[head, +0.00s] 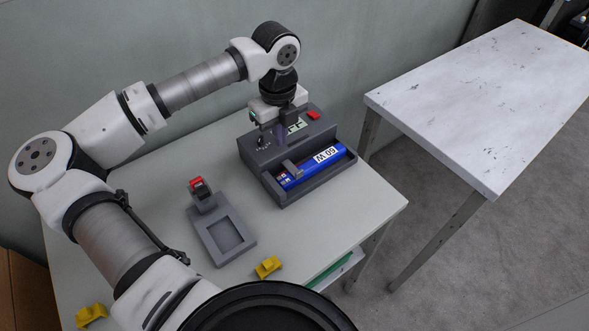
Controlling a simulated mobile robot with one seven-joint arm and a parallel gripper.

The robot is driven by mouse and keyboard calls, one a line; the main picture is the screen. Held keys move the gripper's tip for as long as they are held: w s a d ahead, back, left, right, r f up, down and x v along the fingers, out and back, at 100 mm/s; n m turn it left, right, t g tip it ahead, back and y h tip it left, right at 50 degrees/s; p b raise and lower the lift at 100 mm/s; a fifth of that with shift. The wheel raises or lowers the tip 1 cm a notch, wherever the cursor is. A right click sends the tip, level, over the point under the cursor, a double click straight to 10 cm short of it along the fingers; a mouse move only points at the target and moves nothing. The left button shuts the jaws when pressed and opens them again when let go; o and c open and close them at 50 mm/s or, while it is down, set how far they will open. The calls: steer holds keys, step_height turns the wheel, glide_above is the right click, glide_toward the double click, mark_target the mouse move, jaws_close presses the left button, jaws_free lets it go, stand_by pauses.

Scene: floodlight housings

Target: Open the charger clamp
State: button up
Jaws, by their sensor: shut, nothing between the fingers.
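The dark grey charger (318,139) sits at the right of the light table. A blue battery (316,171) with a white label lies in its front trough. A small grey piece (291,168) lies across the battery's left end and looks like the clamp; whether it is latched is too small to tell. My gripper (277,137) points down over the charger's top, behind the trough and the grey piece. It is shut and empty. Its fingertips are hard to make out, and I cannot tell whether they touch the charger. My gripper partly covers a small display (297,127).
A red button (313,115) is on the charger's top right. A grey stand (237,254) with a square recess and a red-topped post (198,187) stands left of the charger. Yellow pieces (268,267) lie near the front edge. A separate white table (470,90) stands right, across a gap.

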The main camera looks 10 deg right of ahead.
steer(key=o, duration=0.6)
steer(key=shift+c, duration=0.2)
steer(key=shift+r+p, duration=0.65)
steer(key=shift+r, duration=1.4)
steer(key=shift+c, duration=0.2)
jaws_close()
